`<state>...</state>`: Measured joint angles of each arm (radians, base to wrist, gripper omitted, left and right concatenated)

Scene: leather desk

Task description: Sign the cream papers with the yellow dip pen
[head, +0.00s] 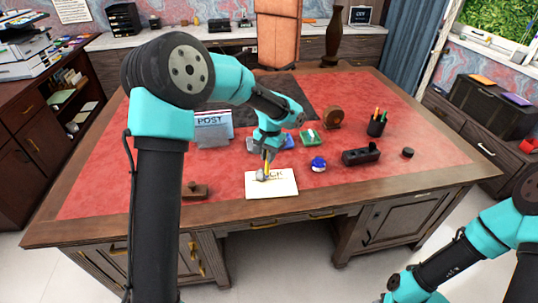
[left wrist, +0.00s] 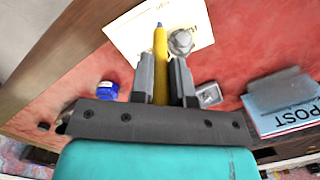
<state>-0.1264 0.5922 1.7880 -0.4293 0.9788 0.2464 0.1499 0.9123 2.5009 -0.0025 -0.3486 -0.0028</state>
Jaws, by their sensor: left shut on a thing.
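The cream papers (head: 285,188) lie flat near the desk's front edge, with dark lettering partly hidden by my gripper. They also show at the top of the left wrist view (left wrist: 125,30). My left gripper (head: 266,158) is above them, its fingers (left wrist: 160,75) shut on the yellow dip pen (left wrist: 160,55). The pen (head: 267,167) points down at the papers with a bluish tip. I cannot tell whether the tip touches them. A grey rounded object (left wrist: 182,42) shows beside the pen. My right arm is at the lower right; its gripper is out of view.
A blue ink bottle (head: 318,164) stands right of the papers. A dark block (head: 361,156), a pen cup (head: 376,125) and a small black round (head: 408,153) stand farther right. A POST holder (head: 213,127) is behind left; a brown stamp-like block (head: 195,190) is at left.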

